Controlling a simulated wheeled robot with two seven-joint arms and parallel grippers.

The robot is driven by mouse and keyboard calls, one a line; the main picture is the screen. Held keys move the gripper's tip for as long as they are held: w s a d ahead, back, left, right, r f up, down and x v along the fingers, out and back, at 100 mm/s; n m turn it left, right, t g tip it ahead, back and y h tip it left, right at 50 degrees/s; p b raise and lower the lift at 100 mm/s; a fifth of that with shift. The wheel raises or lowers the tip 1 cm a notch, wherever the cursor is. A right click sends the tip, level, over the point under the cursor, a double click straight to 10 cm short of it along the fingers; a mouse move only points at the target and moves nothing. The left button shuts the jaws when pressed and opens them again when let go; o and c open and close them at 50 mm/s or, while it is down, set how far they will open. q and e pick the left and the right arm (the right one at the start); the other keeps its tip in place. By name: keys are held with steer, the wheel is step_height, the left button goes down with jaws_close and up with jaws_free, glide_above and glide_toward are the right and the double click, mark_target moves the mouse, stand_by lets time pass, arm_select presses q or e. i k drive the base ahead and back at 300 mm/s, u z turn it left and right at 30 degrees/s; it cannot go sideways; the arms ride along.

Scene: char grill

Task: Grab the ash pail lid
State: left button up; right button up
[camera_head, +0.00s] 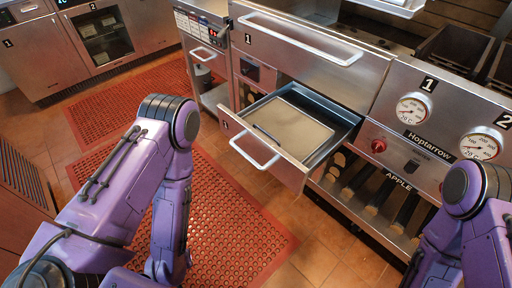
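I cannot make out an ash pail or its lid for certain. A dark object (203,77) sits in the open shelf left of the grill, too small to identify. An open steel drawer (273,152) with a bar handle holds a flat beige panel (291,128). A thin dark strip (266,132) lies at the panel's left side. My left arm bends down in front of the floor mat, and my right arm enters at the lower right. Both grippers are outside the picture, so what they hold is hidden.
Split logs (372,188) lie on a low rack below. Red perforated mats (235,235) cover the floor. Steel cabinets (45,58) stand at the back left.

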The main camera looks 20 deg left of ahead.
mark_target(201, 69)
steer(key=u, duration=1.8)
steer(key=i, duration=5.1)
steer(key=z, duration=0.65)
steer(key=i, duration=1.7)
steer(key=z, duration=0.7)
